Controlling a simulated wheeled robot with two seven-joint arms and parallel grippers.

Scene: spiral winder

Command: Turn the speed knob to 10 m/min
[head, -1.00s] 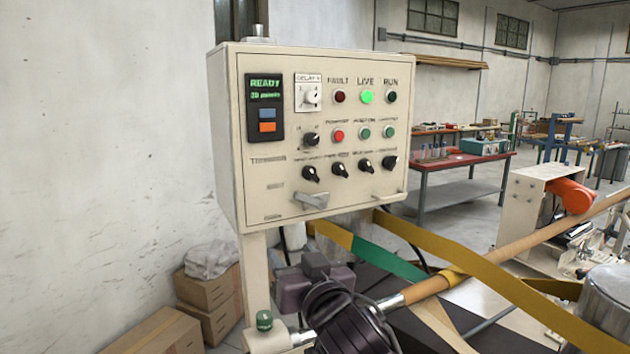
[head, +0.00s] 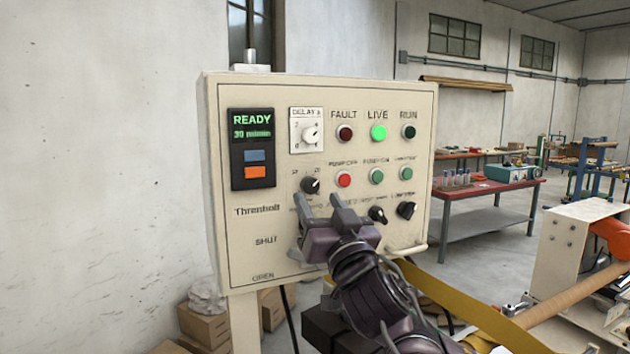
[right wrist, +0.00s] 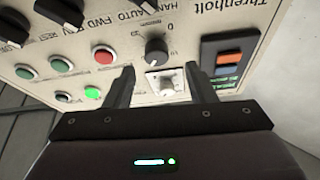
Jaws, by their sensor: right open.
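The cream control panel (head: 240,225) fills the middle of the head view. A black pointer knob with a numbered scale (head: 310,185), which looks like the speed knob, sits below the white delay dial (head: 310,134). The green display (head: 252,126) reads READY and seems to show 30 m/min. My right gripper (head: 318,200) is open in front of the panel, its fingertips just below that knob. In the right wrist view the picture is upside down; the knob (right wrist: 157,51) lies between and beyond the open fingers, apparently untouched. My left gripper is not in view.
A row of black selector knobs (head: 377,215) sits below the red and green buttons, partly hidden by my right gripper. The LIVE lamp (head: 378,133) glows green. A yellow strap (head: 450,300) and a brown roller (head: 580,290) lie to the lower right.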

